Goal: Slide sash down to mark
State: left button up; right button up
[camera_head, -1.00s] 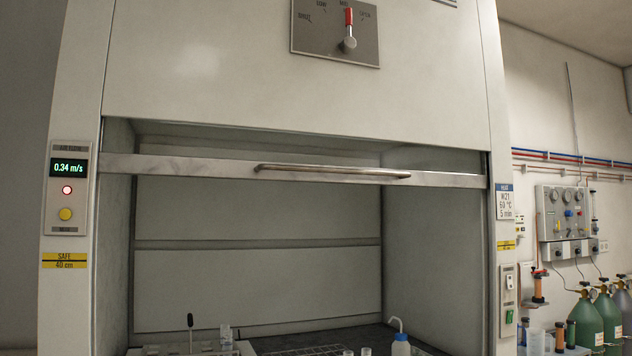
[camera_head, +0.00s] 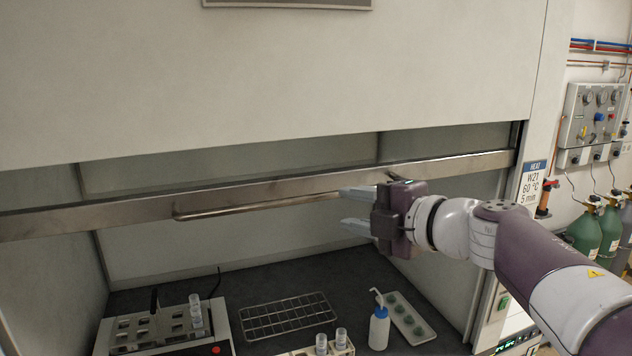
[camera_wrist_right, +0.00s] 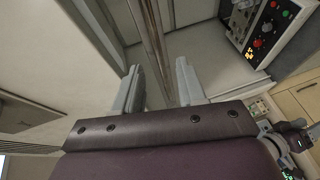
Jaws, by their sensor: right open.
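The sash's metal bottom rail (camera_head: 110,207) crosses the hood opening in the head view, with dark open space below it. A long bar handle (camera_head: 245,207) runs along its front. My right gripper (camera_head: 346,208) is open at the handle's right part, fingers pointing left, one above the other. In the right wrist view the handle (camera_wrist_right: 155,35) runs down the picture between the two spread fingertips (camera_wrist_right: 158,78); I cannot tell if either touches it. The yellow SAFE labels do not show now. My left gripper is not in view.
Inside the hood stand a heating block (camera_head: 165,330), a wire rack (camera_head: 288,317), a wash bottle (camera_head: 379,325) and a tray with green round items (camera_head: 408,318). Gas cylinders (camera_head: 608,235) and a valve panel (camera_head: 597,120) are at the right. My right arm covers the right post's lower part.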

aim_at(304, 200)
jog(key=a+r+p, duration=0.1)
jog(key=a, duration=0.4)
jog(key=w+f, duration=0.1)
jog(key=w, duration=0.1)
jog(key=w+a+p, duration=0.1)
jog(key=w, duration=0.2)
jog(key=w+a+f+p, duration=0.1)
jog(key=w, duration=0.1)
jog(key=shift+w+a+f, duration=0.2)
jog(key=shift+w+f, duration=0.1)
jog(key=shift+a, duration=0.3)
jog(key=shift+s+a+r, duration=0.15)
jog(key=shift+s, duration=0.25)
jog(key=shift+s+a+r, duration=0.15)
jog(key=shift+s, duration=0.25)
jog(key=shift+w+d+f, duration=0.2)
jog(key=shift+w+d, duration=0.05)
jog(key=shift+w, duration=0.15)
grip_shut()
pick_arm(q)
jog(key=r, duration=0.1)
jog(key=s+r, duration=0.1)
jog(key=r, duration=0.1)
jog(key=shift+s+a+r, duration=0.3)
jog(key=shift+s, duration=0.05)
pick_arm(e)
jog(key=shift+a, duration=0.1)
